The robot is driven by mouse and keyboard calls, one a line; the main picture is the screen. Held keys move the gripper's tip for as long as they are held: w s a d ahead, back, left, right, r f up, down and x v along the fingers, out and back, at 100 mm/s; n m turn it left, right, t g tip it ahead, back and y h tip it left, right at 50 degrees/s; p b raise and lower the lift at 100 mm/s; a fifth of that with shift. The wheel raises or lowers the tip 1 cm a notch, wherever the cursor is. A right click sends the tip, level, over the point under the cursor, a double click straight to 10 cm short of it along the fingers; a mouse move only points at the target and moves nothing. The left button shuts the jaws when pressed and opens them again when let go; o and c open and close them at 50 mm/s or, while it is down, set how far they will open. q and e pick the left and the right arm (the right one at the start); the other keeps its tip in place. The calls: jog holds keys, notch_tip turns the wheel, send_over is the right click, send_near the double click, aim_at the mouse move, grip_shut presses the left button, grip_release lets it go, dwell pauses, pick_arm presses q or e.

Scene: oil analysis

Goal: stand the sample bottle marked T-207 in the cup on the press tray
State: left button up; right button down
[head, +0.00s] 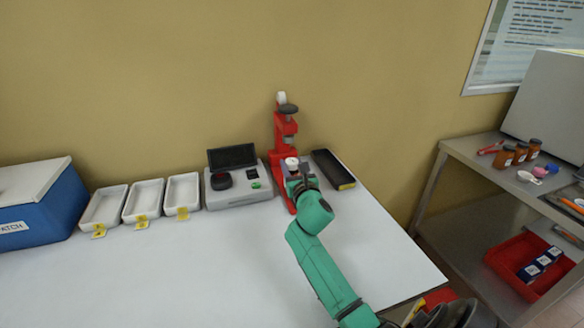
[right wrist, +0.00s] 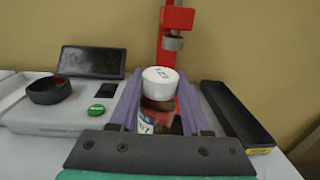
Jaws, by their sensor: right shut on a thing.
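My right gripper (head: 297,174) is at the front of the red press (head: 284,132), beneath its head. It is shut on an amber sample bottle with a white cap (head: 291,161). In the right wrist view the bottle (right wrist: 158,108) stands between the two purple fingers (right wrist: 160,115), cap up and roughly upright. Marks on the cap and the blue-and-white label are too small to read surely. The press tray and its cup are hidden behind the bottle and gripper, so I cannot tell whether the bottle touches the cup. My left gripper is out of view.
A grey instrument (head: 236,196) with a screen stands left of the press, and a dark long tray (head: 333,170) stands close on the right. White trays (head: 144,200) and a blue box (head: 40,212) are farther left. The table's front middle is clear.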

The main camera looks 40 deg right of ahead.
jog(key=shift+r, duration=0.1)
jog(key=shift+c, duration=1.8)
grip_release()
jog(key=shift+f, duration=0.2)
jog(key=shift+r, duration=0.25)
jog(key=shift+s+a+f, duration=0.15)
jog(key=shift+s, duration=0.2)
jog(key=b+v, duration=0.1)
jog(key=v, duration=1)
jog(key=shift+s, duration=0.15)
